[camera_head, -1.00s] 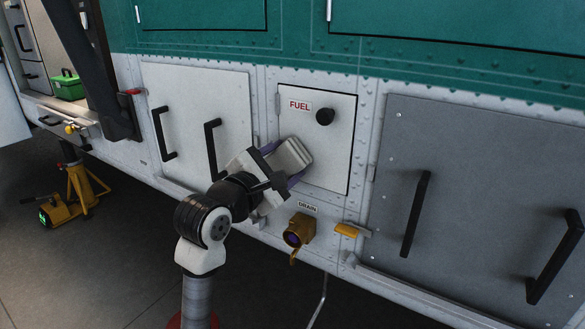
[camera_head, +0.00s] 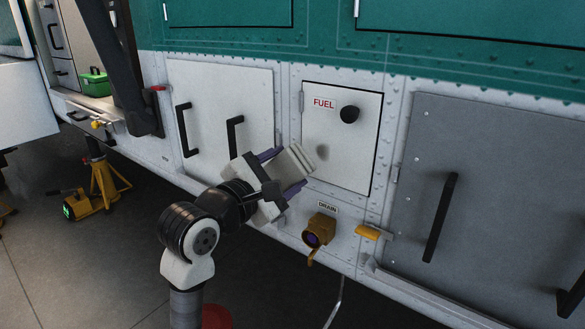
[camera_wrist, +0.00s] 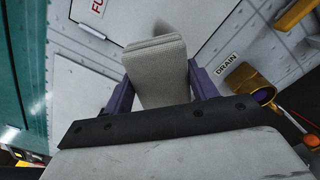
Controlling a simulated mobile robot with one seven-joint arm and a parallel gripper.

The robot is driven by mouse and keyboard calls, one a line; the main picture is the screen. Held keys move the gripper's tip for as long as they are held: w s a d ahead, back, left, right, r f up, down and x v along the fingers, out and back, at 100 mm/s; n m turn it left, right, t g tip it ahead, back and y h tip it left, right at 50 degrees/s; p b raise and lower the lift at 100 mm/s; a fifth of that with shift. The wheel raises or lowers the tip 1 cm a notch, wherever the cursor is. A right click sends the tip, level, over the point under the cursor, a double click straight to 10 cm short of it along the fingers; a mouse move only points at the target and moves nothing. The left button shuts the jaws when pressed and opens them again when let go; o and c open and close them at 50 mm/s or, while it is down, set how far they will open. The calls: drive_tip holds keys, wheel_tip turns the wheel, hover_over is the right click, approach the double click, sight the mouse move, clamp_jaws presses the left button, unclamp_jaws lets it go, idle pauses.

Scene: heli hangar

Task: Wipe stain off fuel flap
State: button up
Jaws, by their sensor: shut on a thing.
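The white fuel flap (camera_head: 342,135) is closed on the helicopter's side, with a red FUEL label and a black round knob (camera_head: 350,114). A faint grey stain (camera_head: 322,152) shows on its lower left part. My gripper (camera_head: 285,173) is shut on a folded light grey cloth (camera_head: 296,158), just left of and below the flap's lower left part. In the wrist view the cloth (camera_wrist: 158,75) stands out between the two purple fingers, with the flap (camera_wrist: 119,20) behind it. I cannot tell whether the cloth touches the flap.
A brass drain valve (camera_head: 318,230) and a yellow lever (camera_head: 367,232) stick out below the flap. A white panel with black handles (camera_head: 215,105) is left, a grey panel (camera_head: 490,180) right. A yellow jack (camera_head: 103,185) stands on the floor.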

sight(303, 152)
drive_tip(key=shift+s+a, duration=0.2)
drive_tip(key=shift+s, duration=0.1)
drive_tip(key=shift+s+a, duration=0.1)
drive_tip(key=shift+b+v, duration=0.6)
drive_tip(key=shift+v, duration=0.85)
drive_tip(key=shift+w+d+r+p, duration=0.15)
drive_tip(key=shift+w+d+r, duration=0.15)
drive_tip(key=shift+w+d, duration=0.55)
drive_tip(key=shift+w+d+r+p, duration=0.15)
drive_tip(key=shift+w+d+r, duration=0.15)
drive_tip(key=shift+w+d, duration=0.55)
drive_tip(key=shift+w+d+r+p, duration=0.15)
drive_tip(key=shift+w+d+r, duration=0.3)
drive_tip(key=shift+w, duration=0.65)
drive_tip(key=shift+d+f, duration=0.1)
drive_tip(key=shift+f, duration=0.05)
drive_tip(key=shift+x, duration=1.05)
